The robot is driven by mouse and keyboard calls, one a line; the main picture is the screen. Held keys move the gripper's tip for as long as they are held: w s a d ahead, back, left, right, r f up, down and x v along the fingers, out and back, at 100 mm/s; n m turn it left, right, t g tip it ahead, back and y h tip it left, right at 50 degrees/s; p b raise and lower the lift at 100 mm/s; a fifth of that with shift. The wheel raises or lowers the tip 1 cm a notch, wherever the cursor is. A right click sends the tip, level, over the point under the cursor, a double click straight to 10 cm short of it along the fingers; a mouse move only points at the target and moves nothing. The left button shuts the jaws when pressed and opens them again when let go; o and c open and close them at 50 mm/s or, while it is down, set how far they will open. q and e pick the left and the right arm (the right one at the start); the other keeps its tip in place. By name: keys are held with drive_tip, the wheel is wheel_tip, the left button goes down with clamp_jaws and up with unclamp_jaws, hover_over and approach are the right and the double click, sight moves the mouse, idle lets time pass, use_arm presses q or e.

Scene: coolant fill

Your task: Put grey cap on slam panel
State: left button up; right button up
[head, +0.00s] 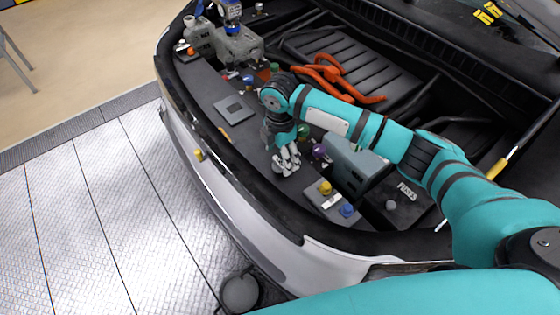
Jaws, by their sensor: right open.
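The slam panel (222,128) is the dark strip along the front edge of the open engine bay. My right gripper (286,164) points down over this strip, near its middle. Its fingers are open, and I cannot make out anything held between them. A small grey round piece (390,204) that looks like the grey cap sits by the fuse box, to the right of the gripper and apart from it. Whether another grey cap lies under the fingers is hidden. My left gripper is not in view.
A flat grey plate (233,109) lies on the strip left of the gripper. Yellow (325,187) and blue (347,210) caps stand to the right, beside a grey box (354,163). Orange hoses (325,72) lie behind. The fuse box (408,192) is at the right.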

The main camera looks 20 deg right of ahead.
sight(280, 162)
wheel_tip(280, 162, up, 9)
drive_tip(key=b, duration=0.1)
drive_tip(key=shift+f, duration=0.1)
idle(2.3)
